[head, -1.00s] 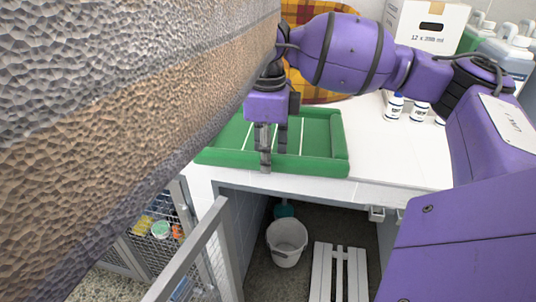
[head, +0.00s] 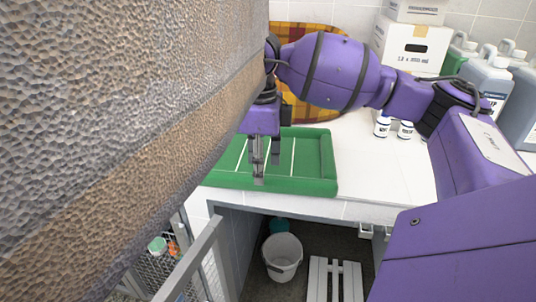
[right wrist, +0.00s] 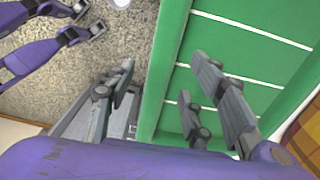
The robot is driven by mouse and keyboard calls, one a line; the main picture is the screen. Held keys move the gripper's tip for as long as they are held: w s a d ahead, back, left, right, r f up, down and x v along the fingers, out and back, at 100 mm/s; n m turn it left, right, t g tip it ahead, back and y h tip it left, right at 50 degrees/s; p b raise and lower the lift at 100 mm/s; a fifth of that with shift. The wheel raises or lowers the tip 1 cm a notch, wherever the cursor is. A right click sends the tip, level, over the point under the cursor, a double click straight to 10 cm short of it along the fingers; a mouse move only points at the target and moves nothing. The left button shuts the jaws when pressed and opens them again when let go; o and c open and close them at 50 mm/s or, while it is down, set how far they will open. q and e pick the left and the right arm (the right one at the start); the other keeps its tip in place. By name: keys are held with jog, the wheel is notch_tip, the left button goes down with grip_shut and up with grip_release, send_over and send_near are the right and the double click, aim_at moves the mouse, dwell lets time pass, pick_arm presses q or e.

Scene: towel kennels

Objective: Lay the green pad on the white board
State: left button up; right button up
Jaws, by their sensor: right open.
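A green tray-like piece (head: 312,183) with a raised rim and thin white lines lies on the white countertop (head: 385,185); I see no separate green pad. It fills much of the right wrist view (right wrist: 232,50). My right gripper (head: 266,166) is open over its near rim. In the wrist view the open fingers (right wrist: 165,80) stand on either side of the rim, one towards the floor side, one over the green floor; contact cannot be told. A white slatted panel (head: 318,280) lies below. My left gripper is not seen.
A large rough brown-grey surface (head: 120,120) hides the left of the head view. Small white bottles (head: 382,127), a white carton (head: 408,48) and jugs (head: 485,80) stand behind. A bucket (head: 283,255) stands under the counter.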

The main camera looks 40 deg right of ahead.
jog(key=f, duration=0.3)
jog(key=shift+w+a+f+p, duration=0.1)
jog(key=shift+w+f+p, duration=0.1)
jog(key=shift+f+p, duration=0.1)
jog(key=shift+f, duration=0.35)
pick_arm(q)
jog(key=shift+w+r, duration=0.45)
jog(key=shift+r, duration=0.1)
pick_arm(e)
jog(key=shift+c, duration=0.2)
grip_shut()
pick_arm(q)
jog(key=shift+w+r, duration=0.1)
pick_arm(e)
jog(key=shift+r, duration=0.1)
